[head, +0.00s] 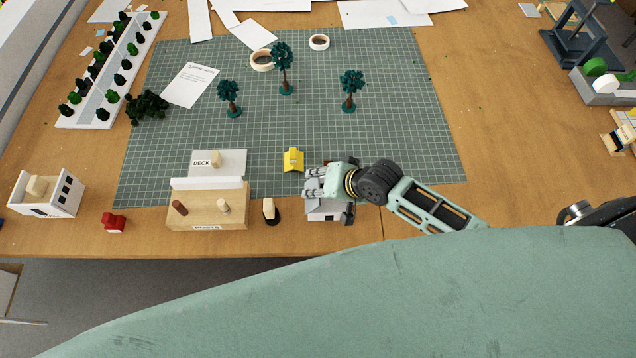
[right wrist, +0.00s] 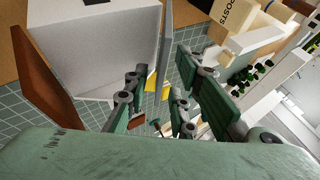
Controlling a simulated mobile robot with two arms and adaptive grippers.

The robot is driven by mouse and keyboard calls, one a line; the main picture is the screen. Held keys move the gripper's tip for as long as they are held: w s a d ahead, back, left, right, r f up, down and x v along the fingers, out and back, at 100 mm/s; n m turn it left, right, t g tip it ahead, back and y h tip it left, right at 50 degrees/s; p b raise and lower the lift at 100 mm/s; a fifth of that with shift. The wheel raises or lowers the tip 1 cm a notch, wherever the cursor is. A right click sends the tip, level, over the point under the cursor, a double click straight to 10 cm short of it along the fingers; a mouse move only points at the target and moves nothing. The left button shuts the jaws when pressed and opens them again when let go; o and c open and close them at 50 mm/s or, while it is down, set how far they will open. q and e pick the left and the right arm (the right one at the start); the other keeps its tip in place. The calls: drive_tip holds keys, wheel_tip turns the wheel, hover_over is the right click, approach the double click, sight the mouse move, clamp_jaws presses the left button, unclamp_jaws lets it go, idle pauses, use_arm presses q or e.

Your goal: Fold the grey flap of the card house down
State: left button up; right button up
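The card house (head: 326,211), grey-white and box-shaped, stands at the mat's front edge, partly hidden under my right gripper in the head view. In the right wrist view the house (right wrist: 95,45) fills the upper left. Its grey flap (right wrist: 165,45) stands up beside the house wall, seen nearly edge-on. A brown flap (right wrist: 45,80) sticks out on the house's other side. My right gripper (head: 316,181) is open, with its fingers on either side of the grey flap. Whether a finger touches the flap I cannot tell. My left gripper is not in view.
A yellow card piece (head: 293,160) lies just left behind the house. A small peg on a dark base (head: 270,211) and a wooden box (head: 208,207) stand to the left. Model trees (head: 284,68) stand farther back. The green mat's (head: 415,120) right part is clear.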

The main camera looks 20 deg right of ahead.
clamp_jaws()
